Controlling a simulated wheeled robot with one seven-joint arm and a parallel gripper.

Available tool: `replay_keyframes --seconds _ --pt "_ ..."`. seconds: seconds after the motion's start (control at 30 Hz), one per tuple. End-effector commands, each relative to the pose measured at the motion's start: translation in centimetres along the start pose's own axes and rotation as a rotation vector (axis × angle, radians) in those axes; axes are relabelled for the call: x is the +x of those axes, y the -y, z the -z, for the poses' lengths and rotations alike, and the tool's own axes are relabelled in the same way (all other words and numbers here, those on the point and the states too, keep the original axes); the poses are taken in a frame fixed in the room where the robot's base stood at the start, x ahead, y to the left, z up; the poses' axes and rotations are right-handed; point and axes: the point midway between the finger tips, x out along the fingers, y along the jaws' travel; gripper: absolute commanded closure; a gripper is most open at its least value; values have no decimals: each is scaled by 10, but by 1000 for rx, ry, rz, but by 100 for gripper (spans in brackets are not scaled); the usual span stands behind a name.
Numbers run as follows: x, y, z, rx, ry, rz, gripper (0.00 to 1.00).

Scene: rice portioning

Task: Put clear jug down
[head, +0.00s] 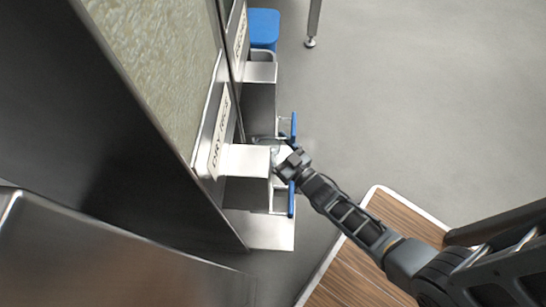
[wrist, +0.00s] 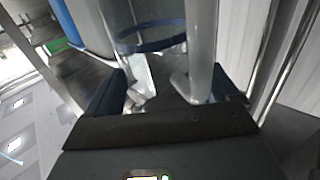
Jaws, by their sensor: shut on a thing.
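My gripper (head: 289,163) is beside the metal spout of the dispenser labelled DRY RICE. In the wrist view my gripper (wrist: 172,92) is shut on the clear jug, with a finger on either side of a pale upright part that looks like its handle. The clear jug (wrist: 149,30) is see-through, with a dark blue ring across it in the wrist view. In the head view the jug is mostly hidden by the spout and my gripper; a faint clear edge shows. I cannot tell whether its base touches the shelf below.
The rice dispenser (head: 225,130) has a flat metal spout (head: 245,160) close to my gripper. A second spout (head: 261,72) and a blue object (head: 263,28) are farther back. A low metal shelf (head: 262,235) lies below. A wood-topped table (head: 340,270) is at lower right. Open floor lies right.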

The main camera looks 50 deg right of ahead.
Motion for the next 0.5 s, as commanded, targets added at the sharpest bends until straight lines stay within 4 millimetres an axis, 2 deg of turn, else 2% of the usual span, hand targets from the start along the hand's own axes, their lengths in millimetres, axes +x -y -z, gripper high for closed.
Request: replay_keyframes --seconds 0.03,0.27,0.5 --pt "1 0 -9 0 -3 1 63" --pt "1 0 -22 0 -3 2 63" --pt "2 2 -54 1 -5 2 63"
